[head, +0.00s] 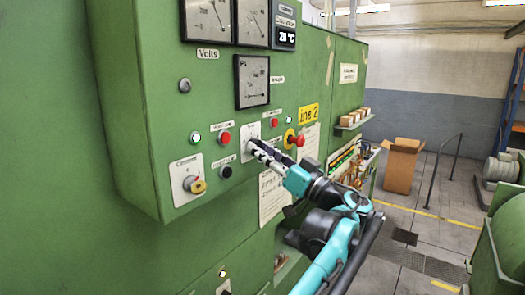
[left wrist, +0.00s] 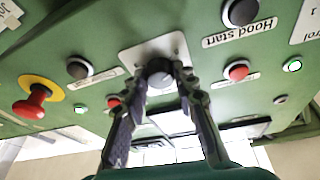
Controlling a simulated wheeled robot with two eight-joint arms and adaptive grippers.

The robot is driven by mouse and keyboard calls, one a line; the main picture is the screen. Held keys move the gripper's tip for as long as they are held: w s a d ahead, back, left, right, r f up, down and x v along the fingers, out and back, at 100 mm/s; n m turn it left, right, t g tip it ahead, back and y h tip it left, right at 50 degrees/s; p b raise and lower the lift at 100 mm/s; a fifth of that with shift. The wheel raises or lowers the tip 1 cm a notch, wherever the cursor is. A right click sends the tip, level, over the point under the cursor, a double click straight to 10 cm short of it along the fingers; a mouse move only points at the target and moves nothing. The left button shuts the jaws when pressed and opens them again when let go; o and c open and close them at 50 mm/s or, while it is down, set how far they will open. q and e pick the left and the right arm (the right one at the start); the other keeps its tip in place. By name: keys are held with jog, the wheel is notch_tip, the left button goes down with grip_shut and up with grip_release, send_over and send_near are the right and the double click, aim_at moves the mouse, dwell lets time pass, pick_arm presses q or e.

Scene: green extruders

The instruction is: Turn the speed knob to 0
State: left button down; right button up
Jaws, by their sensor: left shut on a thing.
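The speed knob appears to be the dark round knob (left wrist: 160,79) on a white plate (left wrist: 138,56) in the left wrist view; its setting cannot be read. In the head view the white plate (head: 250,130) is on the green cabinet, with the knob hidden behind the fingertips. My left gripper (head: 255,147) reaches it from the lower right. In the left wrist view my left gripper (left wrist: 160,72) has its two fingers on either side of the knob, shut on it. My right gripper is in neither view.
A red emergency knob (head: 297,141) on yellow sticks out to the right of the plate. Dial gauges (head: 252,80) are above. A cardboard box (head: 402,165) stands on the floor behind.

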pick_arm(q)
jog(key=shift+f+n+g+y, duration=0.2)
jog(key=shift+n+g+y, duration=0.1)
jog(key=shift+n, duration=0.6)
jog(key=c, duration=1.2)
grip_release()
jog(key=shift+r, duration=0.1)
jog(key=v, duration=1.2)
